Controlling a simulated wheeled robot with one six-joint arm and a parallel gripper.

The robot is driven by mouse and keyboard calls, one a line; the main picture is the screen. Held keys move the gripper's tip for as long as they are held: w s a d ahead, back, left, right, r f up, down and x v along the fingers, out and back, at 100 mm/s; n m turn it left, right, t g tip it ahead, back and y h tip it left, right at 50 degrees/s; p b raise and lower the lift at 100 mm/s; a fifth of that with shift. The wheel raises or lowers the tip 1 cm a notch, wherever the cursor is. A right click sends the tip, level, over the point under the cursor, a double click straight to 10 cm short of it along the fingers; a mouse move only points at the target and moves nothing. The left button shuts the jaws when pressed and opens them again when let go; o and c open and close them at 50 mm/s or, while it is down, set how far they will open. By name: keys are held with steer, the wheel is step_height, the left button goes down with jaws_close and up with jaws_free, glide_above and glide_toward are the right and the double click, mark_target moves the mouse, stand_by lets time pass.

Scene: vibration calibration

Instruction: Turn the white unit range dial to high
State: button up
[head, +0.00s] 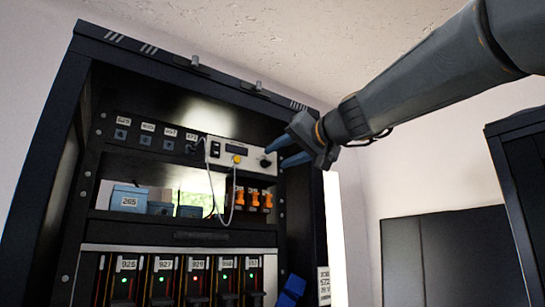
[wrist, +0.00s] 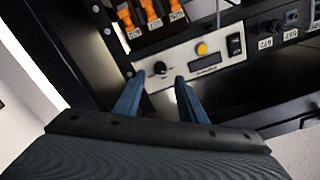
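The white unit (head: 241,155) sits in the upper part of the black rack, with a small dark display, a yellow button (head: 236,160) and a dark switch on its front. Its black dial (head: 265,163) is at the right end of the panel. In the wrist view the white unit (wrist: 190,60) appears upside down, with the dial (wrist: 161,68) between my fingertips in the picture. My gripper (head: 283,153) is open, its two blue fingers spread on either side of the dial. I cannot tell whether either finger touches it. The dial's range markings are too small to read.
The black rack (head: 75,100) frames the unit. Orange-topped items (head: 253,198) and blue boxes (head: 129,198) stand on the shelf below. A pale cable (head: 211,180) hangs from the panel. A dark cabinet stands at right.

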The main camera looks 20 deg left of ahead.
mark_target(269, 161)
steer(key=shift+p+x, duration=0.85)
steer(key=shift+x, duration=1.35)
steer(key=shift+c, duration=0.3)
jaws_close()
